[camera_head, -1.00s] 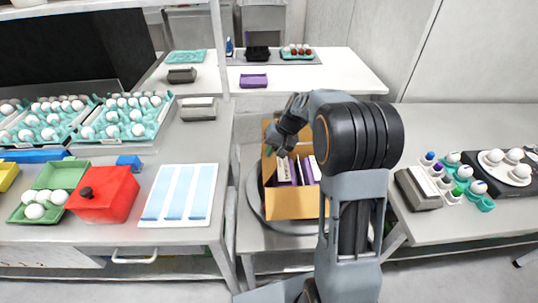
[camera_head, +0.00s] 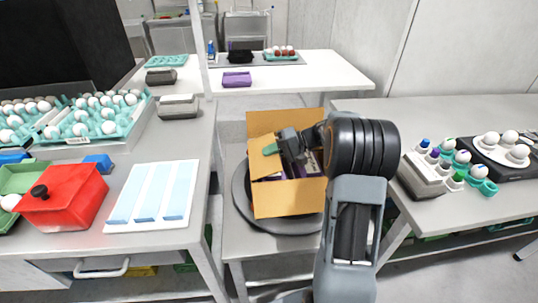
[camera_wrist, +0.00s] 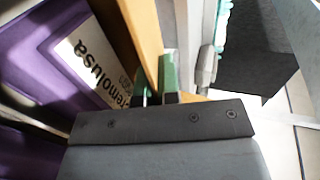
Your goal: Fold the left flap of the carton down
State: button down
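The open brown carton (camera_head: 290,200) stands on a dark round turntable, with purple-and-white packs (camera_head: 305,163) inside. Its left flap (camera_head: 264,166) stands up at a slant and leans inward over the left side. My gripper (camera_head: 271,149) is over the carton's left part, with its green fingertips in front of or against this flap; I cannot tell whether they touch. In the wrist view, the fingertips (camera_wrist: 157,78) are close together beside a tan cardboard edge (camera_wrist: 143,38), with a purple pack (camera_wrist: 45,60) to the left. I see nothing clearly held.
The back flap (camera_head: 275,121) stands upright behind. The left table holds a red box (camera_head: 65,198), a white panel with blue strips (camera_head: 118,224) and egg trays (camera_head: 110,132). The right table holds a grey rack (camera_head: 423,178) and eggs. My forearm hides the carton's right side.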

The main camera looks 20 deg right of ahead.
jog(key=shift+f+y, duration=0.25)
jog(key=shift+y, duration=0.15)
jog(key=c, duration=1.3)
grip_release()
jog(key=shift+c, duration=0.2)
notch_tip(320, 180, up, 3)
jog(key=s+r, duration=0.1)
jog(key=r, duration=0.1)
jog(key=s+r, duration=0.2)
jog(key=s+r+p, duration=0.1)
jog(key=s+r, duration=0.1)
jog(key=shift+a+r, duration=0.2)
jog(key=s+r, duration=0.3)
jog(key=s, duration=0.6)
jog(key=shift+a+r, duration=0.35)
jog(key=shift+a, duration=0.1)
